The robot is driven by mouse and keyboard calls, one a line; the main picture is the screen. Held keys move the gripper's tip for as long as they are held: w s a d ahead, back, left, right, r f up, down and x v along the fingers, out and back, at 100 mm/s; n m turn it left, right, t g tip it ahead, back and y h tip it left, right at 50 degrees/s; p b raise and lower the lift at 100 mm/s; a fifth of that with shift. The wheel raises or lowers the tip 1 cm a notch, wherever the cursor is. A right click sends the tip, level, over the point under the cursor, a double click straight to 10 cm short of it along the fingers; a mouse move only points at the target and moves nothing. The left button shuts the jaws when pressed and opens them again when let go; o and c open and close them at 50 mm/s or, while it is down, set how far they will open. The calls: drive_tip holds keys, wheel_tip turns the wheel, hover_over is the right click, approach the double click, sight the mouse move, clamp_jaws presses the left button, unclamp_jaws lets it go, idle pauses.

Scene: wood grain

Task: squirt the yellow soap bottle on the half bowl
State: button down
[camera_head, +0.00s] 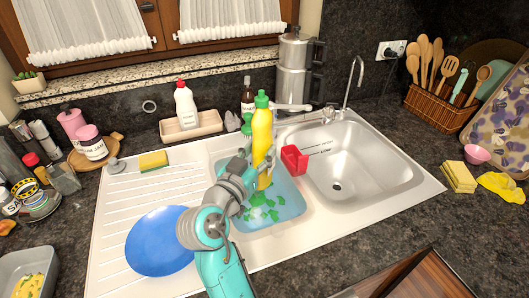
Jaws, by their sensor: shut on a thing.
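The yellow soap bottle (262,135) with a green cap stands nearly upright, cap up, over the smaller left sink basin. My gripper (256,168) is shut on its lower part; the arm hides part of the fingers and the basin. The half bowl (292,200) appears to be this left basin, which holds bluish water with green patches in it. I cannot tell the exact height of the bottle above the water.
A red holder (294,158) sits at the divider beside the empty right basin (365,165). A blue plate (160,240) lies on the drainboard left of my arm. A white bottle (186,106), the tap (354,85) and a steel pot (295,68) stand behind.

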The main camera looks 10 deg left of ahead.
sight(255, 142)
idle(0.3)
drive_tip(key=shift+r, duration=2.05)
